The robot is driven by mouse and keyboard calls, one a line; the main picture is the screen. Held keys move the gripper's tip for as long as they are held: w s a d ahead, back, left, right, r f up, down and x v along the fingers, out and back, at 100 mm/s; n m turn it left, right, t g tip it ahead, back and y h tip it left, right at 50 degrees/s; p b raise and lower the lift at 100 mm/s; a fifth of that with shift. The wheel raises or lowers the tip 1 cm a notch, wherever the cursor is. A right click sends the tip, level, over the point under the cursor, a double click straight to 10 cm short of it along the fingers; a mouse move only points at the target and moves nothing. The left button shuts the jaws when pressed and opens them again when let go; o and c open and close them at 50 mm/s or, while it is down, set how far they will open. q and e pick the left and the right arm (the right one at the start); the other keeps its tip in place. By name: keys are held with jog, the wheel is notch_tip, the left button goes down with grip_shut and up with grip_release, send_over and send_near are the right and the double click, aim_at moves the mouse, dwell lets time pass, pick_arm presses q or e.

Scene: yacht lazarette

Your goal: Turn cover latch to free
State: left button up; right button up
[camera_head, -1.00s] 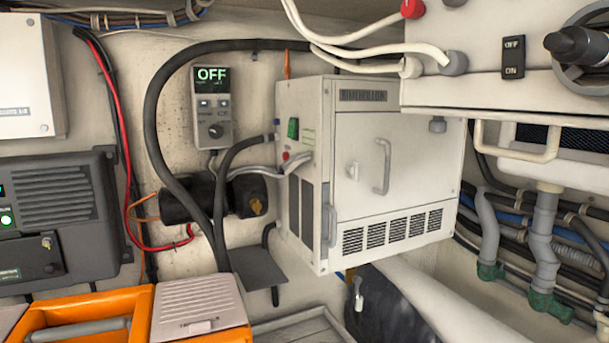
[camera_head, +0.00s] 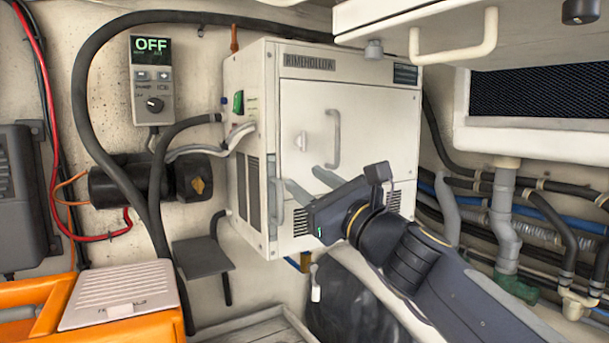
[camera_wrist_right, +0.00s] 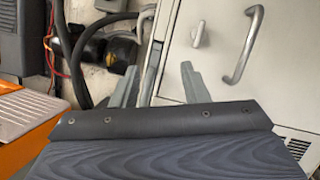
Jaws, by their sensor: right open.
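A white cabinet unit (camera_head: 255,80) hangs on the wall, with a closed front cover (camera_head: 370,120). A small pale latch (camera_head: 300,140) sits on the cover's left part, left of a curved bar handle (camera_head: 334,140). In the right wrist view the latch (camera_wrist_right: 197,33) and handle (camera_wrist_right: 243,45) lie beyond the fingers. My right gripper (camera_head: 304,178) is open and empty, below the latch and in front of the cover's lower part. Its two fingers (camera_wrist_right: 171,68) point toward the cabinet, apart from the latch. My left gripper is not in view.
A grey controller reading OFF (camera_head: 152,80) and thick black hoses (camera_head: 80,100) are left of the cabinet. An orange box (camera_head: 150,328) is at lower left. An overhanging white housing with a bar handle (camera_head: 455,50) is at upper right. Pipes (camera_head: 502,220) run at right.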

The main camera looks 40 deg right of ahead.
aim_at(306, 144)
jog(key=w+d+r+m+h, duration=0.1)
jog(key=w, duration=0.1)
jog(key=w+d+r+m+h, duration=0.1)
jog(key=w+d+r+m, duration=0.1)
jog(key=w+d+r+m+p, duration=0.1)
jog(key=w+r+m, duration=0.1)
jog(key=w, duration=0.1)
jog(key=shift+d+r+t+h, duration=0.2)
jog(key=shift+d+t+h, duration=0.1)
jog(key=shift+t+h, duration=0.1)
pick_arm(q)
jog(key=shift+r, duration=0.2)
pick_arm(e)
grip_shut()
